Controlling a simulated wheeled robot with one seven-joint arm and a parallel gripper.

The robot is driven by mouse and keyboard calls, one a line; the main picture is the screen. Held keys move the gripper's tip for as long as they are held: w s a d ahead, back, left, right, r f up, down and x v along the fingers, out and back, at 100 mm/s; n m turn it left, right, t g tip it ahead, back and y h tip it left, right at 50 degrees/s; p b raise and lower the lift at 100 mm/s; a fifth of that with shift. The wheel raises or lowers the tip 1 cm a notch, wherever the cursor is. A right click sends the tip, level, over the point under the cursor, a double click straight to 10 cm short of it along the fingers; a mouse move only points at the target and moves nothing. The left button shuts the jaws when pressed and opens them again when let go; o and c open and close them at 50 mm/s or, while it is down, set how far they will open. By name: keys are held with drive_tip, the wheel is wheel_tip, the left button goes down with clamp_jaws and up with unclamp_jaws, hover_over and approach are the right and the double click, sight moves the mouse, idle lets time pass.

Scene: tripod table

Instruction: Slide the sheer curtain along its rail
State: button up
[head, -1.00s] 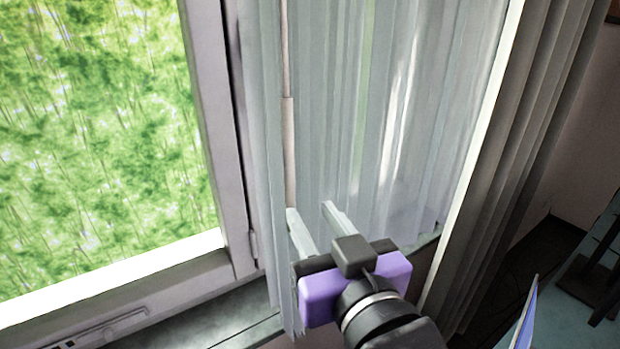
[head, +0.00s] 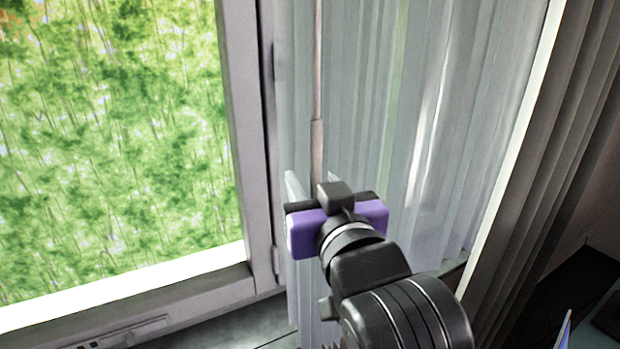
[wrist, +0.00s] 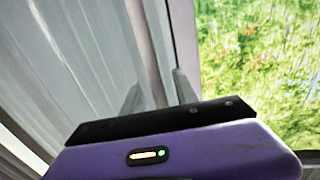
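The sheer curtain (head: 440,110) hangs in pale grey-white folds to the right of the window frame. A thin wand with a thicker lower part (head: 317,145) hangs down in front of its left folds. My purple and black gripper (head: 312,180) is at the wand's lower part, with one finger on each side of it in the picture. The fingers stand apart, so it is open. In the wrist view the wand (wrist: 146,50) runs down between the two fingers (wrist: 158,92). The wand's lower end is hidden behind my gripper. The rail is out of view.
The window frame (head: 240,120) with bright greenery behind its glass fills the left. A sill (head: 225,325) runs below. A heavier dark curtain (head: 540,200) hangs at the right. A blue pointed object (head: 563,330) shows at the lower right.

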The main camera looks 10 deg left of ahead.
drive_tip(key=shift+w, duration=0.15)
clamp_jaws()
idle(1.4)
